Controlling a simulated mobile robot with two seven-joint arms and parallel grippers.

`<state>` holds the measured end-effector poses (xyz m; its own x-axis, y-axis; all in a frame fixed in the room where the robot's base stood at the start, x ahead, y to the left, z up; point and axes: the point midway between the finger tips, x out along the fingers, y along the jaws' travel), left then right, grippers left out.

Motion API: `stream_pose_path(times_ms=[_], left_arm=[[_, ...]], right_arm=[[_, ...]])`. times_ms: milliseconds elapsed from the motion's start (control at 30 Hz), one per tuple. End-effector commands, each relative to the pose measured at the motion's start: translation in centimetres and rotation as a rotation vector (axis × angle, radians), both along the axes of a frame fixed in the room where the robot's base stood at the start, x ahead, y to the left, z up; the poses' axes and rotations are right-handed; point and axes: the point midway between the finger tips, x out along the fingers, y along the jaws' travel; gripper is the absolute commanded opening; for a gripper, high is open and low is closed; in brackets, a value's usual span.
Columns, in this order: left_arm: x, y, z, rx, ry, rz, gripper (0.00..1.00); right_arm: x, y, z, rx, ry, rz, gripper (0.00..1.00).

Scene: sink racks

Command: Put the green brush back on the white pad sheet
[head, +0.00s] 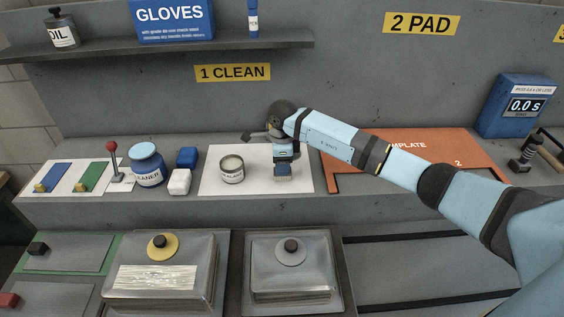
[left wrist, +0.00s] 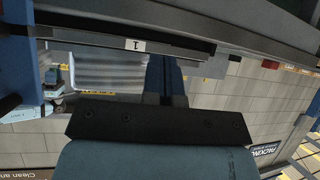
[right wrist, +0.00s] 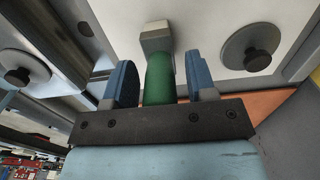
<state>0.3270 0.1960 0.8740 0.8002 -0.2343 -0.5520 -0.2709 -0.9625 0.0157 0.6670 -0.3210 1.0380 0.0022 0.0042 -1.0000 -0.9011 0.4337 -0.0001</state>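The green brush (right wrist: 160,78) shows in the right wrist view as a green handle with a pale grey block at its far end. My right gripper (right wrist: 161,72) has its two blue fingers on either side of the handle, with a narrow gap on each side. In the head view my right gripper (head: 283,172) points down over the right part of a white sheet (head: 212,182); I cannot make out the brush there. My left gripper (left wrist: 167,70) has its fingers together and empty; it is outside the head view.
A cleaner jar (head: 147,166), a blue block (head: 187,157) and a white block (head: 180,182) stand further left. The orange template (head: 460,150) lies right. Trays with knobbed lids (head: 290,270) line the front.

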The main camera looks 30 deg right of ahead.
Motion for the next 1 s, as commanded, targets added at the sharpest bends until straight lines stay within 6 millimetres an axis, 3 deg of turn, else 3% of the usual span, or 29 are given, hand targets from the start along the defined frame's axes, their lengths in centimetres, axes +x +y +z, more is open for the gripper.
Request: stream_pose_path(times_ms=[400,800,1000], left_arm=[[0.0,-0.1,0.3,-0.002,-0.005,-0.002,0.00],[0.0,-0.4,-1.8,-0.007,0.002,-0.005,0.00],[0.0,-0.4,-2.3,-0.006,0.001,-0.007,0.00]], right_arm=[[0.1,0.0,0.9,0.000,-0.002,0.000,0.54],[0.1,-0.1,9.0,-0.001,-0.004,0.000,0.54],[0.0,-0.1,11.6,-0.001,-0.002,0.000,0.54]])
